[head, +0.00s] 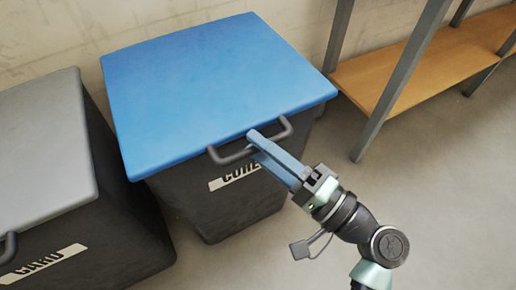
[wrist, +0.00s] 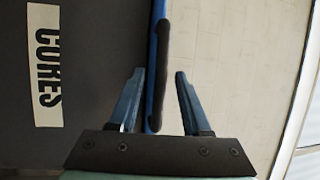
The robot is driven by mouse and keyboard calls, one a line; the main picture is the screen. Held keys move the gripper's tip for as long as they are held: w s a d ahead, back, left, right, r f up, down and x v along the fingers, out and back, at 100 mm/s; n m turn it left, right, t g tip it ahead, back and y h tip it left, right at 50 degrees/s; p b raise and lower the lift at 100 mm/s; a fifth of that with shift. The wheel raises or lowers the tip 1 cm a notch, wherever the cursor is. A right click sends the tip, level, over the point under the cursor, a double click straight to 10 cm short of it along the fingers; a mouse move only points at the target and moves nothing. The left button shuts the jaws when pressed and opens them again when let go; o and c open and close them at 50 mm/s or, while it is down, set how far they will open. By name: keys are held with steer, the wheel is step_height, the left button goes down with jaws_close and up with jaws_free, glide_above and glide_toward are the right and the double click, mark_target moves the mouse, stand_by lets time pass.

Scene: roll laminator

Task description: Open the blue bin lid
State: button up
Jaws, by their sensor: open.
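The blue bin lid (head: 215,85) lies flat and closed on a dark bin labelled CORES (head: 225,205) in the head view. A dark bar handle (head: 232,156) runs along the lid's front edge. My gripper (head: 256,138) is at the middle of this handle, its blue fingers reaching in from the lower right. In the wrist view the open fingers (wrist: 160,75) stand on either side of the handle (wrist: 160,70), with a gap to the right finger. The handle is closer to the left finger; whether it touches cannot be told. The lid's edge (wrist: 157,15) shows thin and blue.
A second dark bin with a grey lid (head: 40,140), labelled CARD, stands close at the left. A wall (head: 130,22) is behind the bins. A metal-legged shelf (head: 420,70) with wooden boards stands at the right. The floor (head: 430,180) at the right front is clear.

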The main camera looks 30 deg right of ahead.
steer(key=shift+w+a+r, duration=0.1)
steer(key=shift+w+a, duration=0.1)
steer(key=shift+w, duration=0.2)
steer(key=shift+c, duration=0.2)
jaws_close()
stand_by(1.0)
